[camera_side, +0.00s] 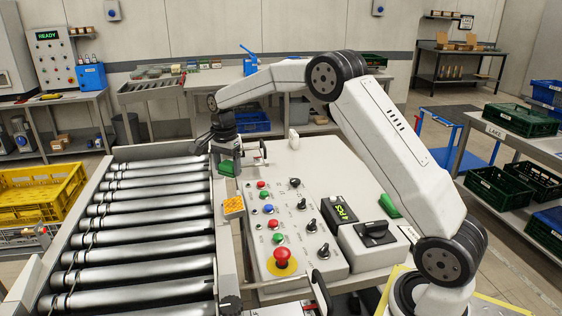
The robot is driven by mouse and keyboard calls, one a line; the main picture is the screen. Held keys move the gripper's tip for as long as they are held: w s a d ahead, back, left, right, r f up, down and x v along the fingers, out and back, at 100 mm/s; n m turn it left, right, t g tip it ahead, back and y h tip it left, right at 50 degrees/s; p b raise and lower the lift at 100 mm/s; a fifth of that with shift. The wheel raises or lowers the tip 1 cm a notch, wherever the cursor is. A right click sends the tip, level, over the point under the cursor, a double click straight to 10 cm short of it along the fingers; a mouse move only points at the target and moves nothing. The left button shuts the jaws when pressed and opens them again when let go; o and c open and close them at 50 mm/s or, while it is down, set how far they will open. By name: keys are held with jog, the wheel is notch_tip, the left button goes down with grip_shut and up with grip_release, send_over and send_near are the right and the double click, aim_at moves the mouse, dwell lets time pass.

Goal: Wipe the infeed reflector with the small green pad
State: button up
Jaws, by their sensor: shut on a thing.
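My gripper (224,153) points down over the right rail of the roller conveyor, towards its far end. It is shut on a small green pad (226,168), which shows just below the fingers. The fingers themselves are small and partly dark in this view. An orange reflector (233,207) sits on the conveyor's right rail, nearer the camera than the pad. The pad and the reflector look apart, with a stretch of rail between them.
The roller conveyor (140,235) is empty. A control panel (295,240) with buttons, knobs and a red emergency stop (282,257) stands right of the rail. Another green piece (389,205) lies beside the display box (365,240). A yellow crate (40,195) stands at left.

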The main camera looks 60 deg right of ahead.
aim_at(230, 200)
jog(key=shift+f, duration=3.65)
jog(key=shift+s+a+f, duration=0.1)
jog(key=shift+f, duration=0.2)
jog(key=shift+s+a, duration=2.25)
jog(key=shift+w+d, duration=2.3)
jog(key=shift+w+d+r, duration=0.1)
jog(key=shift+w+r, duration=0.05)
jog(key=shift+r, duration=3.85)
